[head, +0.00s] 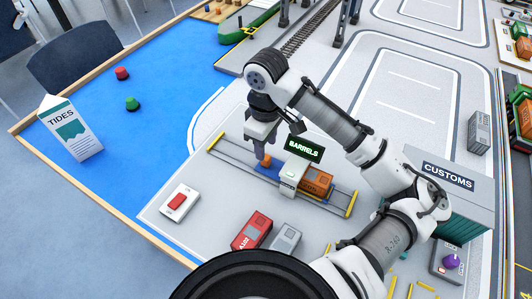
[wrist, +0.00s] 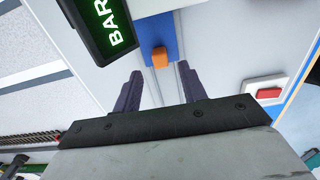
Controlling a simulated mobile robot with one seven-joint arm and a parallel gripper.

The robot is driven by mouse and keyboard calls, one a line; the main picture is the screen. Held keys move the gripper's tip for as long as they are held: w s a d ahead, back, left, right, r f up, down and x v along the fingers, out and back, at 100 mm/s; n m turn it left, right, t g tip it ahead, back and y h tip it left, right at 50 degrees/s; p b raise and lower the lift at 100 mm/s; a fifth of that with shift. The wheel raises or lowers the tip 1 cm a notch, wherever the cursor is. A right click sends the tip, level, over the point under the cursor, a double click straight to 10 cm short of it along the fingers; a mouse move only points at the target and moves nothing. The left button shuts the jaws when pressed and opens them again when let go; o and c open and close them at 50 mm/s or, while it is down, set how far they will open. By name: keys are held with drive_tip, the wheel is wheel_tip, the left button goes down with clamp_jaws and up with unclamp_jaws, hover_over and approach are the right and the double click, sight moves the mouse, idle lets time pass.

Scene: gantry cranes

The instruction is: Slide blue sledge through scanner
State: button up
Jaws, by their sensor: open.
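The blue sledge (head: 267,171) sits on a track on the grey board, and part of it is hidden under the scanner. An orange knob (head: 266,161) stands up at its left end. An orange container (head: 317,181) shows just right of the scanner. The scanner (head: 291,178) is a white block straddling the track, with a lit sign (head: 304,148) reading BARRELS. My gripper (head: 262,156) is open at the knob. In the wrist view, the knob (wrist: 160,58) and sledge (wrist: 159,32) lie just beyond and between the spread fingertips (wrist: 160,70); contact cannot be told.
The rails run clear left of the sledge to a yellow end bar (head: 215,143); another bar (head: 352,203) closes the right end. A red switch (head: 178,202), red container (head: 251,231) and grey container (head: 285,239) stand in front. The CUSTOMS building (head: 450,205) is at right.

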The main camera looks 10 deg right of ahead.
wheel_tip(320, 180, up, 8)
drive_tip(key=shift+r, duration=0.2)
drive_tip(key=shift+c, duration=0.4)
